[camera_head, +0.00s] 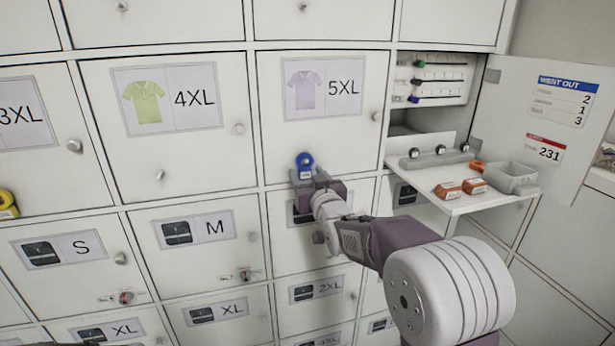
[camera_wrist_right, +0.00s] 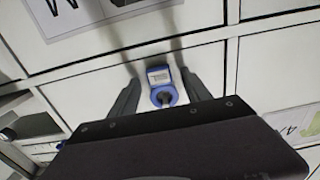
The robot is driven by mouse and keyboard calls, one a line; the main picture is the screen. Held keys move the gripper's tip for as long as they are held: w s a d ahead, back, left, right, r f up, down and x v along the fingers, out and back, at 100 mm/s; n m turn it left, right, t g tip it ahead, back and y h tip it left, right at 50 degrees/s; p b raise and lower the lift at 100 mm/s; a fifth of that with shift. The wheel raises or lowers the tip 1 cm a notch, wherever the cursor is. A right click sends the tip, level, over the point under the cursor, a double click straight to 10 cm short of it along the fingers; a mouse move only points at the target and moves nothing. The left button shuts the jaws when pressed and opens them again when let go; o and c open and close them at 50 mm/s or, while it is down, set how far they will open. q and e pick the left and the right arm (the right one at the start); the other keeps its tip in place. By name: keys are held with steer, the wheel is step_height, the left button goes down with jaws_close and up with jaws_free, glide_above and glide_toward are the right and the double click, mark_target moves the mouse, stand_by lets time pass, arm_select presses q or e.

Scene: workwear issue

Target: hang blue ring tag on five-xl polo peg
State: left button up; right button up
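The blue ring tag (camera_head: 304,160) is at the lower left of the 5XL polo door (camera_head: 330,130), with its ring up and its white label below. In the right wrist view the blue ring tag (camera_wrist_right: 160,78) has a grey peg end (camera_wrist_right: 166,98) showing inside its ring, so the ring appears to be around the peg. My right gripper (camera_head: 310,180) is just in front of the tag. In the wrist view its fingers (camera_wrist_right: 161,88) stand apart on either side, with visible gaps to the tag. My left gripper is not in view.
The 4XL polo door has an empty peg (camera_head: 160,174). A yellow ring tag (camera_head: 7,204) is at the far left. An open compartment with a fold-down shelf (camera_head: 470,198) at right holds orange-brown boxes (camera_head: 474,186) and a grey bin (camera_head: 511,177); its open door (camera_head: 545,120) sticks out.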

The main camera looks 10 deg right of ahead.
steer(key=s+b, duration=0.1)
steer(key=s, duration=0.8)
steer(key=s+f+g, duration=0.4)
steer(key=s+f, duration=0.1)
steer(key=f, duration=0.5)
steer(key=s+f+g, duration=0.4)
steer(key=s+f, duration=0.1)
steer(key=f, duration=0.4)
steer(key=s+f+g, duration=0.4)
steer(key=s+f, duration=0.2)
steer(key=f, duration=0.4)
steer(key=s+f+g, duration=0.3)
steer(key=s+g, duration=0.1)
steer(key=s, duration=0.4)
step_height(320, 180, up, 12)
steer(key=s+p, duration=0.1)
steer(key=p, duration=1.1)
steer(key=shift+s+d+m+g, duration=0.2)
steer(key=shift+m+g, duration=0.1)
steer(key=shift+g, duration=0.1)
steer(key=shift+r, duration=0.1)
